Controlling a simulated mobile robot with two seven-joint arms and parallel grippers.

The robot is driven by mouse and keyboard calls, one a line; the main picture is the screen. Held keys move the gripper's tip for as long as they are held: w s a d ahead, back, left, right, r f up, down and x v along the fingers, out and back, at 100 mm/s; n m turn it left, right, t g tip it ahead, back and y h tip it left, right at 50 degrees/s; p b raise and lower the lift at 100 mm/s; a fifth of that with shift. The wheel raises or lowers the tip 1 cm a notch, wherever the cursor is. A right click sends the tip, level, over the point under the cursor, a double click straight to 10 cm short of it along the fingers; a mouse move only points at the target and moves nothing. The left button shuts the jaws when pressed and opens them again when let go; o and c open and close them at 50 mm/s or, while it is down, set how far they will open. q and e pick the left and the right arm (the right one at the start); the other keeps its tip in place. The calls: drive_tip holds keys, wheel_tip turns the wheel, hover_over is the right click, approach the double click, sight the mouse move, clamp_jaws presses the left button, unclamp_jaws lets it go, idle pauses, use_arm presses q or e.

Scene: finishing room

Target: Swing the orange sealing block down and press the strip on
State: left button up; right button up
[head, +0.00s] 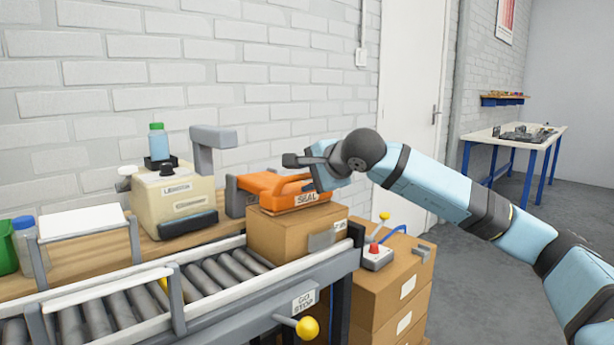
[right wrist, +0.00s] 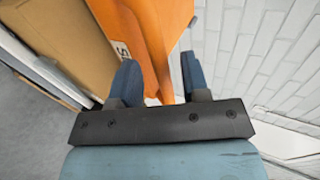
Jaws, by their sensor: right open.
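The orange sealing block (head: 275,190), marked SEAL, is down over the top of a brown carton (head: 275,238) on the roller conveyor. Whether its underside touches the carton cannot be told. My right gripper (head: 302,172) is at the block's right end. In the right wrist view the open fingers (right wrist: 158,78) stand either side of a narrow part of the orange block (right wrist: 158,40), with gaps showing. Any strip under the block is hidden. My left gripper is not in view.
A cream labeller (head: 172,200) stands on the bench left of the block, with a grey post (head: 212,150) behind. A small control box with a red button (head: 376,256) sits on stacked cartons (head: 385,300) at the right. A yellow knob (head: 307,327) sticks out in front.

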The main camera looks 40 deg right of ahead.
use_arm(q)
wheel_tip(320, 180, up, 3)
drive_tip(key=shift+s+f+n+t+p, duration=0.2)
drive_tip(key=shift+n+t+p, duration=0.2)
drive_tip(key=shift+p, duration=0.75)
use_arm(e)
drive_tip(key=v, duration=1.3)
drive_tip(key=shift+s, duration=0.2)
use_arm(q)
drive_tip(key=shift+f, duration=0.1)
